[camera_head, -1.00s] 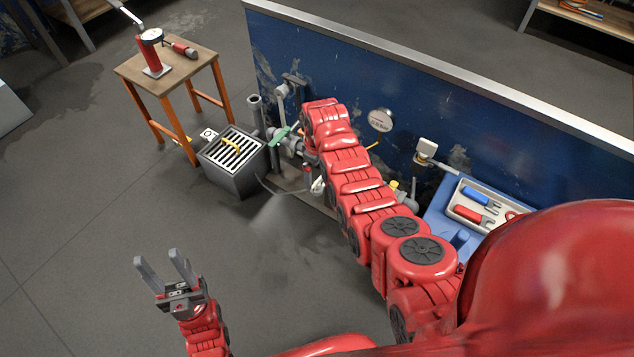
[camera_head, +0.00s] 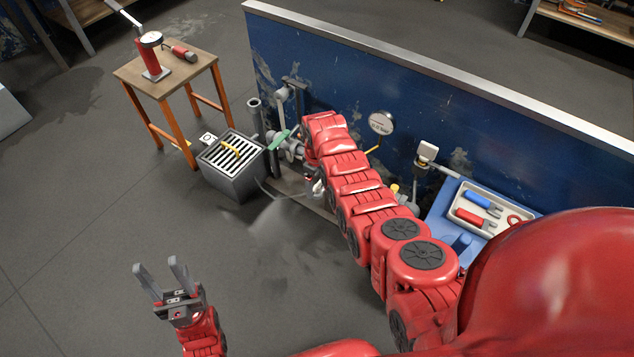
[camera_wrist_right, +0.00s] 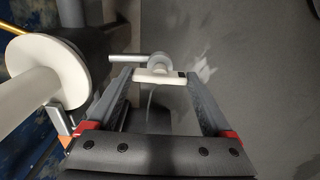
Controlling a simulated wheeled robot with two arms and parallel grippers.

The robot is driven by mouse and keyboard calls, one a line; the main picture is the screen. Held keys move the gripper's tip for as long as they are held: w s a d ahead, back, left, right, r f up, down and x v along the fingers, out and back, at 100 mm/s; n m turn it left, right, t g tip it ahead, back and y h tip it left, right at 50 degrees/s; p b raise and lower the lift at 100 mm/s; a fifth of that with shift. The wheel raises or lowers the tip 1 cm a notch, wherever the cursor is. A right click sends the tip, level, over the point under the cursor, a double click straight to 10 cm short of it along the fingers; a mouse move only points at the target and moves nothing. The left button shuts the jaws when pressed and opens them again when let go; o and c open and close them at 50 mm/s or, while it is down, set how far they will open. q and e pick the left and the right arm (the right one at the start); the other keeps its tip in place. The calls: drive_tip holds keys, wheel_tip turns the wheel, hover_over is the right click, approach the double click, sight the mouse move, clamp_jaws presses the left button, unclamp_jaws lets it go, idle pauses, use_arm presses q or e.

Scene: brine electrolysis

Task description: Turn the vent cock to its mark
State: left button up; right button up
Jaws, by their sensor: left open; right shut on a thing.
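The vent cock's pale cross handle (camera_wrist_right: 158,77) shows in the right wrist view, with a round hub and a grey bar (camera_wrist_right: 127,58) just behind it. My right gripper (camera_wrist_right: 160,74) is shut across this handle, one finger at each end. I cannot make out the mark. In the head view my red right arm reaches down to the pipework and hides most of this gripper and the cock. My left gripper (camera_head: 160,266) is open and empty over the bare floor at the lower left.
A grated grey box (camera_head: 234,187) stands left of the pipework. A pale plume (camera_head: 272,213) spreads over the floor beside it. A gauge (camera_head: 381,123) is near the blue panel (camera_head: 440,110). A tool tray (camera_head: 466,191) lies at right; a wooden stool (camera_head: 190,70) stands at upper left.

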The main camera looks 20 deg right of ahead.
drive_tip(key=shift+m, duration=0.4)
drive_tip(key=shift+c, duration=0.3)
drive_tip(key=shift+r+m+p, duration=0.1)
drive_tip(key=shift+m+p, duration=0.5)
drive_tip(key=shift+m, duration=0.5)
drive_tip(key=m, duration=0.5)
drive_tip(key=shift+p, duration=0.35)
drive_tip(key=m, duration=0.5)
drive_tip(key=shift+m, duration=2.4)
